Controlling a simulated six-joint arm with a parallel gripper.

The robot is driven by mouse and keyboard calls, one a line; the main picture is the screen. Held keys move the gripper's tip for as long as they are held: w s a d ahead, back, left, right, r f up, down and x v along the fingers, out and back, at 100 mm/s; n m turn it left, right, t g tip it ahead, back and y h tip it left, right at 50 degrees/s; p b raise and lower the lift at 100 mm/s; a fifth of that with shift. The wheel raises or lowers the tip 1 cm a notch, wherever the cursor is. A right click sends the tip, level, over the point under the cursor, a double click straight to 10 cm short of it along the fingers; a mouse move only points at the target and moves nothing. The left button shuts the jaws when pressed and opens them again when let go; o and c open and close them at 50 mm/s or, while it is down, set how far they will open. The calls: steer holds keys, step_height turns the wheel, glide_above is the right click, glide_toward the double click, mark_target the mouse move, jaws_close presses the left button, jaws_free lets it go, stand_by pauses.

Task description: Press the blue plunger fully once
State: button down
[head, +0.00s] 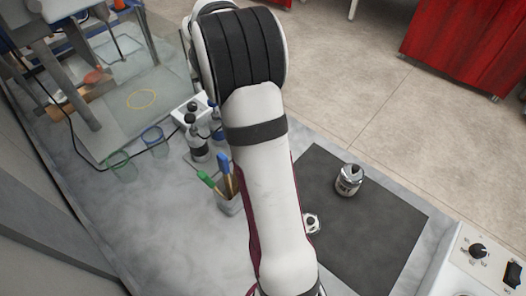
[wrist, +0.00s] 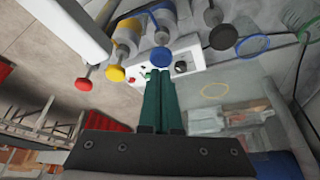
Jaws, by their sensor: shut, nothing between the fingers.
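The blue plunger, a round blue knob on a stem, shows in the wrist view (wrist: 160,57), just beyond and slightly left of my fingertips. My gripper (wrist: 162,74) has two dark green fingers pressed together with nothing between them. Contact with the knob cannot be told; a gap seems to show. In the head view a small blue top (head: 212,103) shows on a bottle beside my arm, and my arm hides my gripper there.
A yellow knob (wrist: 115,73) and a red knob (wrist: 83,84) stand left of the blue one, a black knob (wrist: 223,37) to its right. A blue-rimmed beaker (head: 154,141) and green-rimmed beaker (head: 122,167) stand nearby.

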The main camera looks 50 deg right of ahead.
steer(key=shift+f, duration=1.75)
steer(key=shift+r, duration=1.85)
step_height(320, 180, up, 6)
